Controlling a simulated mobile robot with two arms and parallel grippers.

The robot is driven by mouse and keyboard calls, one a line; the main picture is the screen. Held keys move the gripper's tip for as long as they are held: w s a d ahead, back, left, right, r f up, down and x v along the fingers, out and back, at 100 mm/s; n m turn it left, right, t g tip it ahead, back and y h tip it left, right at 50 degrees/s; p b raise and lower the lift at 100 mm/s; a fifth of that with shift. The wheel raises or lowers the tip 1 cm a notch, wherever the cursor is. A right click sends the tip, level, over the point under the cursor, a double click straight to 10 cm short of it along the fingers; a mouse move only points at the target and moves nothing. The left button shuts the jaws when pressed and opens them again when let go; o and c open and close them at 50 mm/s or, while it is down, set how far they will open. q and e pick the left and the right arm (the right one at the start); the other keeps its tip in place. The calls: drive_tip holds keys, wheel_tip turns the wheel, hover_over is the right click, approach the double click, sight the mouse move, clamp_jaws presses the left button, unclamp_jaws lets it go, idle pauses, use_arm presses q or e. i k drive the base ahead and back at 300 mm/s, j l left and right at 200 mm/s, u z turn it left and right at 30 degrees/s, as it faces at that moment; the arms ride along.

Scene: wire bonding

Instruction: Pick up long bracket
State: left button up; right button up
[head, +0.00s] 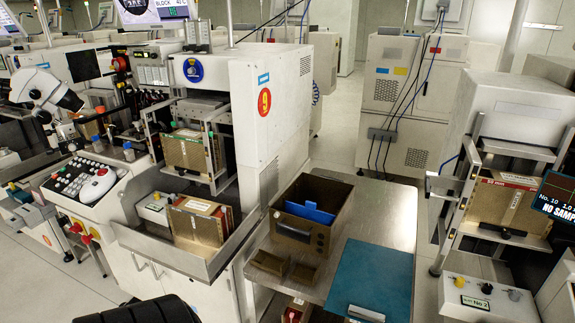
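I cannot tell for certain which thing is the long bracket. Two small brown angled pieces, one on the left (268,263) and one on the right (301,274), lie side by side on the metal table (384,210), near its left edge. Behind them stands an open brown box (292,228) with a blue piece (306,212) inside. Neither of my grippers can be made out in the head view.
A teal mat (372,280) covers the table's front right. Left stands a white machine (262,120) with a brass-coloured magazine (196,226) in its metal tray. Another machine (508,115) at right holds a similar magazine (497,203). Bare tabletop lies behind the mat.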

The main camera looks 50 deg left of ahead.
sight(274, 264)
drive_tip(key=u, duration=1.8)
drive_tip(key=i+j+z, duration=0.15)
drive_tip(key=z, duration=0.25)
drive_tip(key=i+j+z, duration=0.1)
drive_tip(key=j+z, duration=0.2)
drive_tip(key=z, duration=0.15)
drive_tip(key=i+j+z, duration=0.1)
drive_tip(key=j+z, duration=0.15)
drive_tip(key=z, duration=0.15)
